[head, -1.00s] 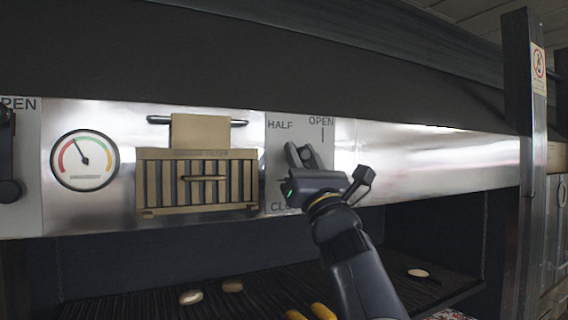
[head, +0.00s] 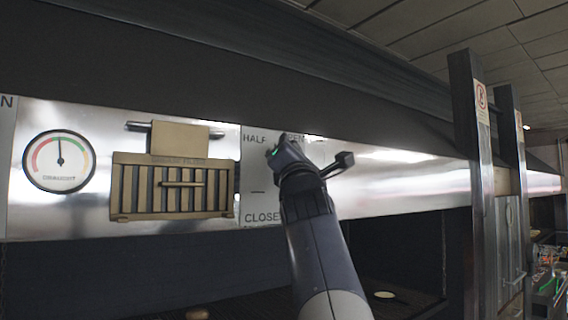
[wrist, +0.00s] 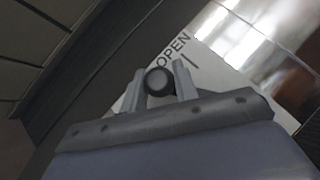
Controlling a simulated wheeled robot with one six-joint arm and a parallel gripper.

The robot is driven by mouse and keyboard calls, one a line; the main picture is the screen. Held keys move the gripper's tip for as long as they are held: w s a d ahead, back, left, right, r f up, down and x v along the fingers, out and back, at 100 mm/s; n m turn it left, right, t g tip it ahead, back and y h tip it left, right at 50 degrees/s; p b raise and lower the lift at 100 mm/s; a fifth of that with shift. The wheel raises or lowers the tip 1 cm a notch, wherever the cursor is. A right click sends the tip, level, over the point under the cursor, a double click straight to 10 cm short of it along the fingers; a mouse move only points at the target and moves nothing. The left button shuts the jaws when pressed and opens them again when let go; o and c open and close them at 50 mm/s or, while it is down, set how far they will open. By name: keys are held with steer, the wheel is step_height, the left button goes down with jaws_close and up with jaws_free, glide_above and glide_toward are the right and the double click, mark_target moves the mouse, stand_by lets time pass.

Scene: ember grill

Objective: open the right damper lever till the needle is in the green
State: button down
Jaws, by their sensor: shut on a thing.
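The gauge (head: 59,161) is at the left of the steel panel. Its needle points almost straight up, by the edge of the green part of the arc; I cannot tell exactly on which side. My gripper (head: 280,145) is up at the right damper plate (head: 257,200), close to the OPEN mark. In the wrist view my gripper (wrist: 159,84) is shut on the dark round knob of the right damper lever (wrist: 159,81), one finger on each side. The knob is near the OPEN word. The rest of the lever is hidden behind my gripper.
A brass-coloured slatted filter box (head: 172,188) sits between gauge and damper plate, with a handle bar above. The dark hood (head: 200,85) overhangs the panel. A steel post (head: 473,130) stands to the right.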

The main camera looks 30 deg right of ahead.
steer(key=shift+d+r+m+g+h+b, duration=0.1)
steer(key=shift+d+m+g+h+b, duration=0.25)
steer(key=shift+m+b, duration=0.45)
steer(key=shift+r, duration=0.1)
steer(key=c, duration=1.1)
jaws_free()
steer(key=b+v, duration=0.5)
steer(key=v, duration=0.6)
steer(key=shift+a+r+b, duration=0.1)
steer(key=shift+b, duration=0.25)
steer(key=shift+w, duration=0.1)
steer(key=p+x, duration=0.5)
steer(key=x, duration=0.6)
steer(key=shift+p, duration=0.3)
